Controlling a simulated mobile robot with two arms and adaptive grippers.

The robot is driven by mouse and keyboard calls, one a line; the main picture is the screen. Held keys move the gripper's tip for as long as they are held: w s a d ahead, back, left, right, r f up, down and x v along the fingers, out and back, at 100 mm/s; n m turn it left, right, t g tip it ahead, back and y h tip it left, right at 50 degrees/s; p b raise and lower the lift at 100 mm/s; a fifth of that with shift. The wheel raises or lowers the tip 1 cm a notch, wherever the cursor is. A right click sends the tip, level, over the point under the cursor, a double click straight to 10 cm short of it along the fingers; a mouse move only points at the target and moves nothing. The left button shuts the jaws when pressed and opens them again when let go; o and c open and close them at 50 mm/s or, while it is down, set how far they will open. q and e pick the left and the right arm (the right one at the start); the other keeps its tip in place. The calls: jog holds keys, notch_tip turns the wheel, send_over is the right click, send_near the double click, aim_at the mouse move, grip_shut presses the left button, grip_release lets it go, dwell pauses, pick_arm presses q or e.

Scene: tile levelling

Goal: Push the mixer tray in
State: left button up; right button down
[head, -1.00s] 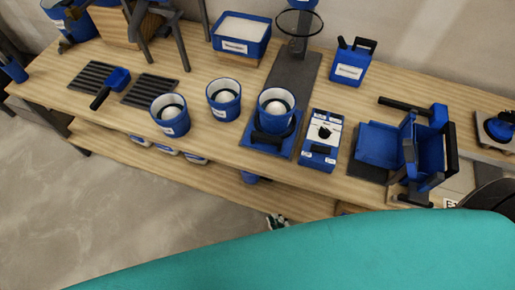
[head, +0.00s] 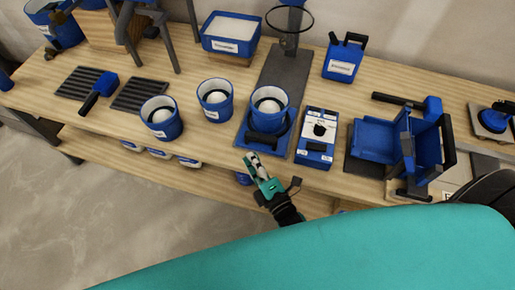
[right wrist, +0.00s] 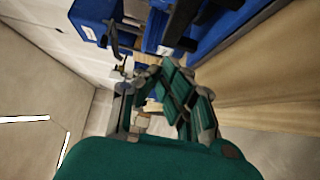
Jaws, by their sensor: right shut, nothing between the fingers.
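The mixer tray (head: 244,139) is a blue tray with a black handle (head: 265,139) at its front. It lies at the front end of the dark mixer base (head: 287,75), near the table's front edge. A blue bucket (head: 268,95) with a white, round content stands on it. The mixer's ring (head: 289,28) is farther back, above the base and not over the bucket. My right gripper (head: 252,162) is shut and empty, just in front of the tray and apart from the handle. It also shows in the right wrist view (right wrist: 168,95). My left gripper is out of view.
Two blue buckets (head: 161,117) (head: 214,98) stand left of the tray. A blue control box (head: 316,138) is close on its right. A blue hinged device (head: 378,139) is farther right. A lower shelf (head: 205,177) runs below the table.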

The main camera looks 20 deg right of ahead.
aim_at(264, 141)
jog(key=shift+w+d, duration=1.15)
jog(key=shift+w, duration=0.3)
jog(key=w+d, duration=0.1)
jog(key=w, duration=0.1)
jog(key=w+d, duration=0.1)
jog(key=w, duration=0.1)
jog(key=shift+d, duration=0.35)
jog(key=shift+s, duration=0.15)
jog(key=shift+a, duration=0.1)
jog(key=shift+f, duration=0.1)
